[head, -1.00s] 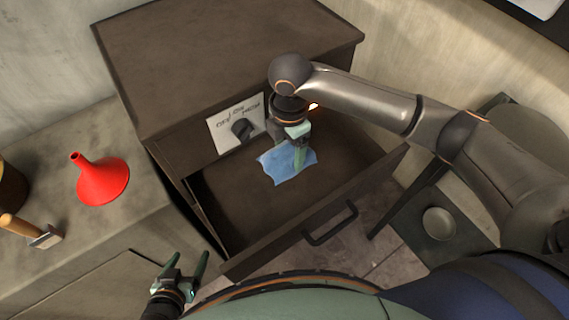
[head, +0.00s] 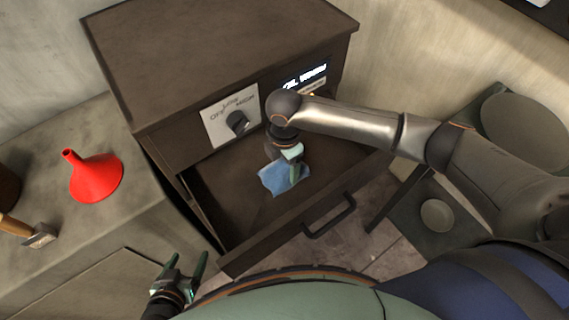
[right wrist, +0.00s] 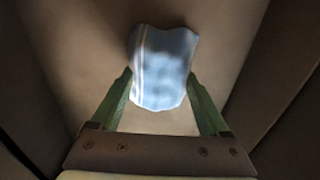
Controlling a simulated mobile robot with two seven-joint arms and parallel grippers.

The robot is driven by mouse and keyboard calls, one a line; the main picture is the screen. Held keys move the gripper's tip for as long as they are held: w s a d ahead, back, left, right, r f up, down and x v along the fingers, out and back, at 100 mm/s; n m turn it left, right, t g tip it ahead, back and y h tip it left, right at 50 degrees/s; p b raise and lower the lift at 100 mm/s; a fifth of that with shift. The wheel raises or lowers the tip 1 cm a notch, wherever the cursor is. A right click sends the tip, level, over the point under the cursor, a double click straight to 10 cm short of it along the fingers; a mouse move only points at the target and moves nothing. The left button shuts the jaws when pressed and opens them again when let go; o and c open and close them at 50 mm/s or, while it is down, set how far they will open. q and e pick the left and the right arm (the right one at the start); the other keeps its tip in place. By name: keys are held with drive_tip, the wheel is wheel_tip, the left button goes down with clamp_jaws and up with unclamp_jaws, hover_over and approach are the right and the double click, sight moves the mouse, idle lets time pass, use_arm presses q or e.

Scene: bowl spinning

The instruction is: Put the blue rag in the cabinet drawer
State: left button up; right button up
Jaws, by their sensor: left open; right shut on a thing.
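The blue rag (head: 272,180) is inside the pulled-out drawer (head: 228,200) of the dark brown cabinet (head: 215,55). My right gripper (head: 292,168) reaches down into the drawer from above and is shut on the rag. In the right wrist view the rag (right wrist: 163,60), with pale stripes along one side, sits between the two green fingers of my right gripper (right wrist: 160,78). Whether the rag touches the drawer floor I cannot tell. My left gripper (head: 188,262) is open and empty, in front of the drawer's left corner.
A red funnel (head: 97,178) and a hammer (head: 35,236) are on the counter (head: 120,215) at left. A knob panel (head: 231,119) and a lit display (head: 304,76) are on the cabinet above the drawer. A low dark stand with round plates (head: 437,215) is at right.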

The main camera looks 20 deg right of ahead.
sight(284, 167)
drive_tip(key=o, duration=1.2)
drive_tip(key=shift+f, duration=0.1)
drive_tip(key=shift+c, duration=0.2)
wheel_tip(284, 167, up, 12)
drive_tip(key=p, duration=0.1)
drive_tip(key=shift+r+p, duration=0.2)
drive_tip(key=shift+p, duration=0.1)
